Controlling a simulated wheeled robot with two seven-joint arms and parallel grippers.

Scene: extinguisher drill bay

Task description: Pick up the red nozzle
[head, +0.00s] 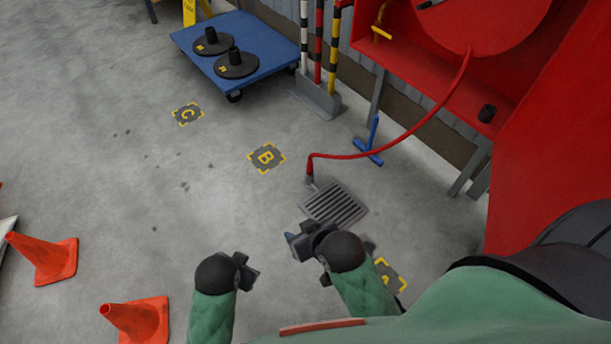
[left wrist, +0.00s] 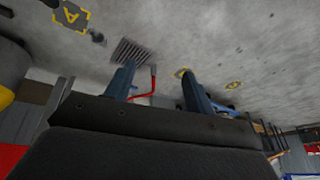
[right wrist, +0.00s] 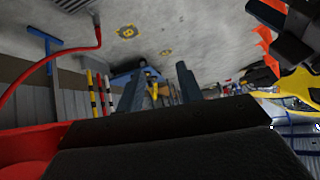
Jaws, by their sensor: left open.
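The red nozzle (head: 310,167) is at the end of the red hose, on the floor at the upper left corner of the drain grate (head: 335,204). It also shows in the left wrist view (left wrist: 153,72), between the fingers but well beyond them, and in the right wrist view (right wrist: 97,32) at upper left. My right gripper (head: 303,240) is open and empty, nearer to me than the grate. My left gripper (head: 246,270) is open and empty, to the left of the right one. Neither touches the nozzle.
The red hose (head: 420,126) curves up to a red reel cabinet (head: 490,60) on the right. A blue stand (head: 370,148) is near the hose. A blue trolley (head: 265,45) with black weights is at the back. The middle floor is clear.

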